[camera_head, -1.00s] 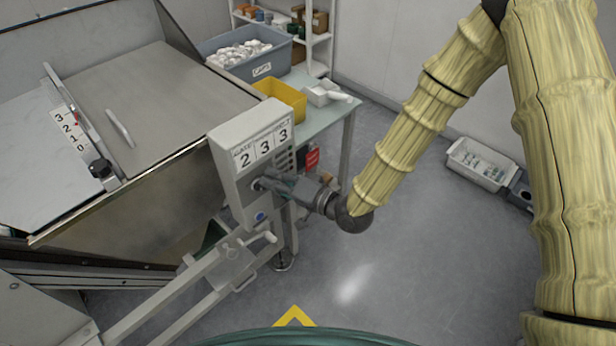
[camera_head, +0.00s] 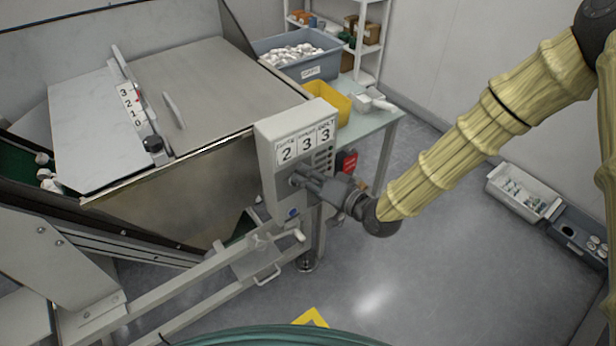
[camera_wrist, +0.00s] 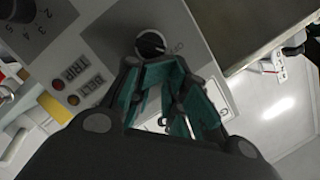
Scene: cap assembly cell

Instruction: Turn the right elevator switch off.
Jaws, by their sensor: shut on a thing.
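A grey control box (camera_head: 262,150) stands at the front corner of the machine, with a card reading 2 3 3 on its face. My gripper (camera_head: 300,182) reaches the box's face from the right, below the card. In the head view, the gripper hides the knob. I cannot read which elevator the switch serves.
Beside the knob are TRIP and BELT lamps (camera_wrist: 65,80) and a numbered dial (camera_wrist: 22,8). A red tag (camera_head: 347,162) hangs right of the box. A railing with a handle (camera_head: 265,243) lies below. A table (camera_head: 376,122) with bins stands behind.

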